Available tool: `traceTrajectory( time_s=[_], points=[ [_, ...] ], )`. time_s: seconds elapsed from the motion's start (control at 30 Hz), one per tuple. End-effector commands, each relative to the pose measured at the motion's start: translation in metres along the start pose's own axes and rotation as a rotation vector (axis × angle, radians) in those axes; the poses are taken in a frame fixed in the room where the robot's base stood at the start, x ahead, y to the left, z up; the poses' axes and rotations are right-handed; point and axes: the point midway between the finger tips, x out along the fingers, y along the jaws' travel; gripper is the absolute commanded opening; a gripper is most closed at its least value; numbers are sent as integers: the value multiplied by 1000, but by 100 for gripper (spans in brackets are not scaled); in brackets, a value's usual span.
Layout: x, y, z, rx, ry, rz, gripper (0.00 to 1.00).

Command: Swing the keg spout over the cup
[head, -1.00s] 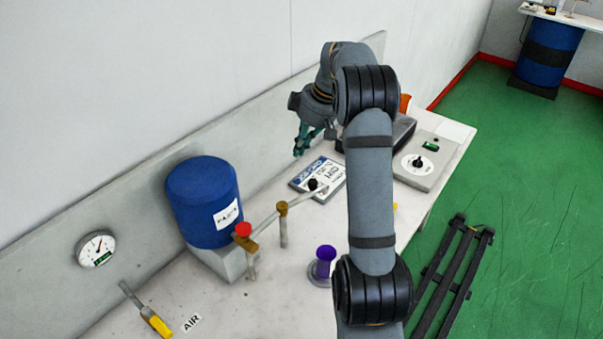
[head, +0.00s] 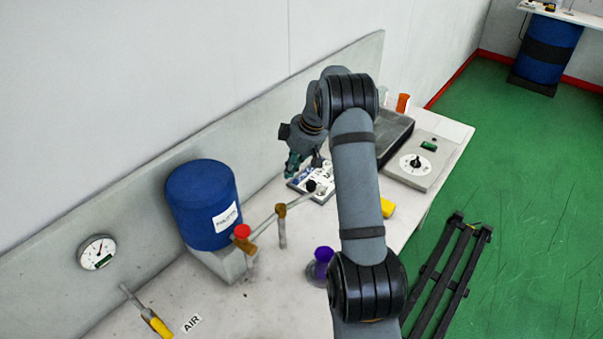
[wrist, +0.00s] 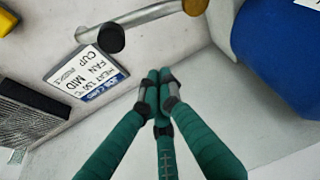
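The blue keg (head: 203,205) stands on a grey block at the back left of the bench; it also shows in the wrist view (wrist: 278,60). Its spout (head: 262,224) is a jointed metal pipe with a red knob, a brass joint and a black end (head: 312,186), which points right, away from the cup. The black end also shows in the wrist view (wrist: 111,38). The purple cup (head: 322,262) stands on a round base in front of the spout, partly hidden by my arm. My gripper (head: 292,168) is above the bench behind the spout's black end, apart from it. Its teal fingers (wrist: 158,78) are together and empty.
A printed card (head: 300,178) lies below my gripper. A dark tray (head: 393,135), a dial box (head: 417,160), an orange cup (head: 403,102) and a yellow block (head: 387,207) are to the right. A gauge (head: 96,252) and a yellow-handled air tool (head: 155,322) are at left.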

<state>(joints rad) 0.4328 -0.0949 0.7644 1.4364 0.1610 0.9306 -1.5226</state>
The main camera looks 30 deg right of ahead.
Motion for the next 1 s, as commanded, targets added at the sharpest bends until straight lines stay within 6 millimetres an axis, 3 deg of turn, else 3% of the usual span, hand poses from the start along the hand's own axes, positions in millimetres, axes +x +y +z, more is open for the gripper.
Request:
traceTrajectory(
  time_s=[0.03, 0.2, 0.4, 1.0],
  points=[
    [8, -2, 0, 1, -3, -5, 0],
    [-2, 0, 23, 4, -1, -1, 0],
    [-3, 0, 36, 1, 0, 1, 0],
    [-1, 2, 38, 21, 1, 10, 0]
  ],
)
